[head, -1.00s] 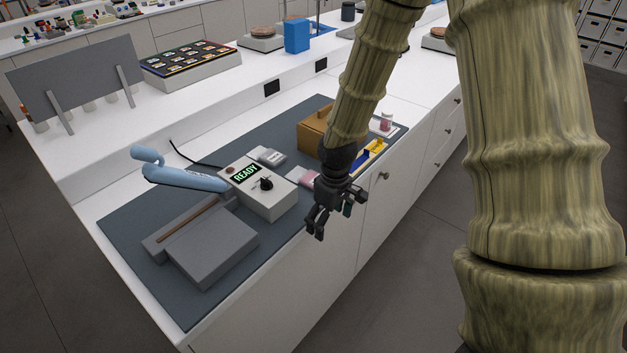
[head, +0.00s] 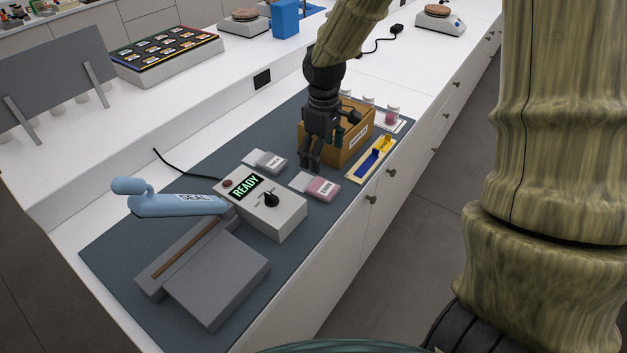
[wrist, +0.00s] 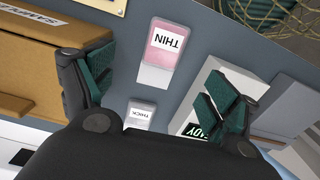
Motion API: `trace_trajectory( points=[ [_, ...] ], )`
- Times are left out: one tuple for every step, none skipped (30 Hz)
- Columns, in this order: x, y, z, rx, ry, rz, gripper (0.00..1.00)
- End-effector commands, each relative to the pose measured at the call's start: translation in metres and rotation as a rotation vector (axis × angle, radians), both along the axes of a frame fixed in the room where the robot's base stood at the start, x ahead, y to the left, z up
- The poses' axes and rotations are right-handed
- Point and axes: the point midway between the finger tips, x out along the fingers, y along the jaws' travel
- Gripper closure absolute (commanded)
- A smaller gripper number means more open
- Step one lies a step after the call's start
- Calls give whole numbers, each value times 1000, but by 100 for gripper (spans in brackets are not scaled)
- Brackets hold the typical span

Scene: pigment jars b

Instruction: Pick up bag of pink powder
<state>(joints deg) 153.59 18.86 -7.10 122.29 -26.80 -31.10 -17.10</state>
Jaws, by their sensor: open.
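The bag of pink powder (head: 318,187) lies flat on the dark mat, with a clear end and a white label. In the wrist view the pink bag (wrist: 165,57) shows its label reading THIN, beyond and between my open fingers. My gripper (head: 313,166) is open and empty, above the mat near the bag's far left end. In the wrist view its green-padded fingers (wrist: 165,95) stand wide apart, with no contact on the bag visible. A second bag (head: 265,161), grey and labelled THICK in the wrist view, lies left of the pink bag.
A sealer with a READY display (head: 262,203) and blue handle (head: 175,203) stands left of the pink bag. A brown box (head: 348,147) stands close behind my gripper.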

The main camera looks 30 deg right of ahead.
Motion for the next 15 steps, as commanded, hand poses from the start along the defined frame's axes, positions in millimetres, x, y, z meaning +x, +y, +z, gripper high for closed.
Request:
trace_trajectory(
  points=[
    [-1, -1, -4, 0, 3, -1, 12],
    [-1, -1, -7, 0, 3, -1, 12],
    [-2, -1, -12, 1, 4, -2, 12],
    [-2, -2, -16, 0, 4, -3, 12],
    [-2, -2, -19, 1, 4, -4, 12],
    [-3, -2, -24, 1, 3, -5, 12],
    [-3, -2, -28, 1, 4, -6, 12],
    [-3, -2, -31, 1, 4, -6, 12],
    [-2, -2, -35, 1, 3, -5, 12],
    [-2, -2, -38, 0, 2, -5, 12],
    [-2, -2, -41, 0, 3, -4, 12],
    [-2, -2, -44, 0, 2, -4, 12],
    [-2, -1, -46, 0, 2, -3, 12],
    [-2, -1, -48, 0, 1, -3, 12],
    [-2, -1, -50, 0, 1, -3, 12]
  ],
)
